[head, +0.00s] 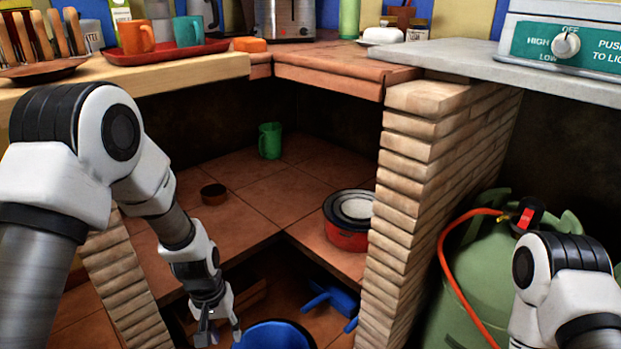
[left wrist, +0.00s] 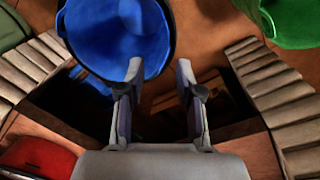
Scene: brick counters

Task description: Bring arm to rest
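My left gripper (head: 222,328) hangs low in front of the tiled shelf under the counter. In the left wrist view the same gripper (left wrist: 158,78) has its two fingers apart with nothing between them. A blue bucket (head: 275,336) is just right of the gripper in the head view. The bucket (left wrist: 113,35) also shows beyond the fingertips in the left wrist view. My right arm shows at the lower right of the head view, but its gripper is out of the picture.
The tiled shelf holds a green mug (head: 270,140), a small brown bowl (head: 214,193) and a red pot (head: 345,238). Brick pillars (head: 420,180) flank the opening. A green gas cylinder (head: 470,285) with an orange hose stands right. A red tray (head: 168,54) lies on the upper left counter.

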